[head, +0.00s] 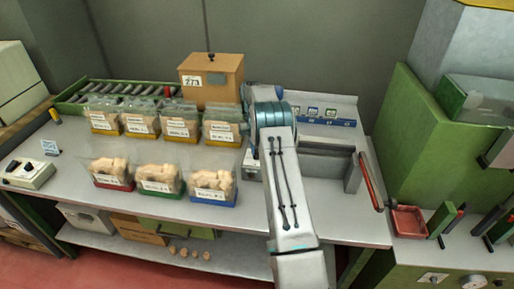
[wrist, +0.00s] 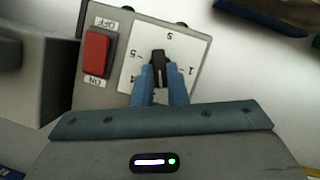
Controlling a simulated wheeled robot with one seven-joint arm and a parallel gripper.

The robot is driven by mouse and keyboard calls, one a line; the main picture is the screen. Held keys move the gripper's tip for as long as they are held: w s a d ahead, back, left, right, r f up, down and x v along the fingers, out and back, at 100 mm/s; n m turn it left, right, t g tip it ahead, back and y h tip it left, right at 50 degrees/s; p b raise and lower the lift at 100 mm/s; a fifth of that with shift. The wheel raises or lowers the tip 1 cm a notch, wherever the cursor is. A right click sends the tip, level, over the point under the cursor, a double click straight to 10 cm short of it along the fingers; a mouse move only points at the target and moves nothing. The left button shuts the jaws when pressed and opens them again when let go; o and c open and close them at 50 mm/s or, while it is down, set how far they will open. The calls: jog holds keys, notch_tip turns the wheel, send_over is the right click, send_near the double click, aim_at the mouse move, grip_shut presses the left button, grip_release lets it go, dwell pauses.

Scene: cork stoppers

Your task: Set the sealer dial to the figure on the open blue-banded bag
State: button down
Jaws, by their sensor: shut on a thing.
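The sealer dial is a black knob (wrist: 159,64) on a white plate (wrist: 188,52) with figures round it that appear turned over in the wrist view. My gripper (wrist: 161,84) has its blue fingers shut on the knob, one on each side. The knob's narrow end points up in the picture, near the top figure; its exact setting is unclear. The open blue-banded bag (head: 213,185) stands at the right end of the front row in the head view, with pale stoppers inside. Its label (head: 210,194) is too small to read. My arm hides the gripper and dial in the head view.
A red ON/OFF switch (wrist: 96,53) sits left of the dial. Red-banded (head: 111,172) and green-banded (head: 159,179) bags stand beside the blue one, with several yellow-banded bags behind. A wooden box (head: 212,80) stands at the back. A red-handled lever (head: 370,182) is right of my arm.

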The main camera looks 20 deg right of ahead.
jog(key=n, duration=0.2)
jog(key=n+h, duration=0.2)
jog(key=n, duration=0.1)
jog(key=shift+w+a+n+b, duration=0.1)
jog(key=shift+a+n+b, duration=0.2)
jog(key=shift+r, duration=0.1)
dwell(0.3)
jog(key=c, duration=1.4)
grip_release()
jog(key=shift+c, duration=0.2)
jog(key=p+v, duration=0.5)
jog(key=v, duration=0.8)
jog(key=shift+a+r, duration=0.2)
jog(key=shift+r, duration=0.15)
jog(key=shift+p, duration=0.35)
